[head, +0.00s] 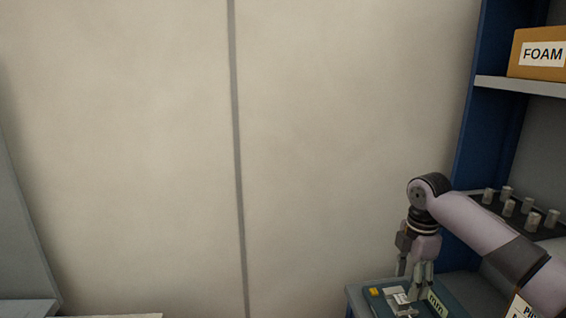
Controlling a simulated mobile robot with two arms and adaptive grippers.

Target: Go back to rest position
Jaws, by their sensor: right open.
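My right gripper (416,283) is in the lower right of the head view, pointing down over a blue tray or mat (455,305). Its fingers are apart, and I see nothing held between them. A small pale part (400,298) lies just below and beside the fingertips; I cannot tell whether they touch it. My left gripper is not in view.
A yellow piece (375,291) lies on the blue surface. A blue shelf unit (496,90) stands at the right, with a FOAM box (541,54) on its upper shelf and several small grey cylinders (527,206) lower down. A bare wall (130,150) fills the middle and left.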

